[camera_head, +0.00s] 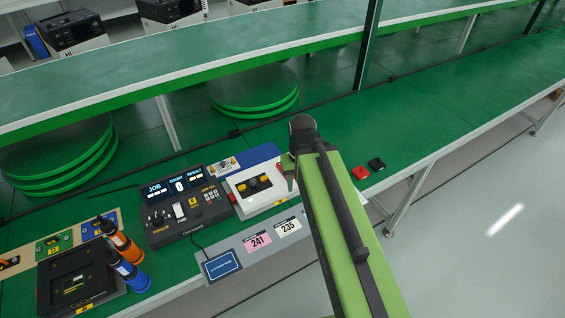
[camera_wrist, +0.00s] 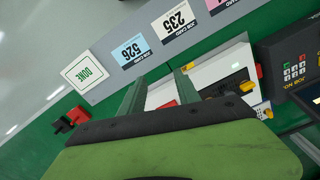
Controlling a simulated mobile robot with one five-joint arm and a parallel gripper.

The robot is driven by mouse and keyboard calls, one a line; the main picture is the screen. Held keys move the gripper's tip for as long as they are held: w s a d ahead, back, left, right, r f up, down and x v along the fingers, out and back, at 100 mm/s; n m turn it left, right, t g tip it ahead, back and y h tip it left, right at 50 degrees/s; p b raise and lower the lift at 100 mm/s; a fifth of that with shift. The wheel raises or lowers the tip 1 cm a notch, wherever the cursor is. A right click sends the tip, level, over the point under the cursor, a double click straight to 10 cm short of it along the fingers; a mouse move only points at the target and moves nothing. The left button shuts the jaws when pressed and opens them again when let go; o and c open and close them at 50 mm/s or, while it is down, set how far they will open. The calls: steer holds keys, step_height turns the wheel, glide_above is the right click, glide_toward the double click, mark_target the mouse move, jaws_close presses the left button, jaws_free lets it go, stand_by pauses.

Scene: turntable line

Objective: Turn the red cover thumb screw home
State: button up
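A small red part, perhaps the red cover thumb screw (camera_wrist: 168,104), lies between my fingers in the wrist view, on or over a white surface and partly hidden by my gripper. My gripper (camera_wrist: 160,80) has its two green fingers apart. I cannot tell whether either touches the red part. In the head view my gripper (camera_head: 290,172) is over the right end of a white unit (camera_head: 270,201) with a black and yellow knob (camera_head: 254,186). That knob also shows in the wrist view (camera_wrist: 246,87). Another red part (camera_wrist: 259,71) is at the unit's far edge.
A dark control console (camera_head: 187,208) with lit screens stands left of the white unit. Job cards (camera_head: 258,242) lie along the front edge. A red block (camera_head: 359,174) and a black block (camera_head: 376,164) lie to the right. The green belt at right is clear.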

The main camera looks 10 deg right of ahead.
steer(key=w+r+n+p, duration=0.1)
steer(key=w+r+p, duration=0.2)
steer(key=w+r+n+p, duration=0.1)
steer(key=w+r+p, duration=0.1)
steer(key=shift+a+n, duration=0.3)
steer(key=shift+a, duration=0.1)
steer(key=w+r+n+p, duration=0.6)
steer(key=w+r+p, duration=0.15)
steer(key=w, duration=0.25)
steer(key=f+b, duration=1.8)
steer(key=shift+s+d, duration=0.1)
steer(key=shift+d, duration=0.1)
steer(key=shift+r, duration=0.1)
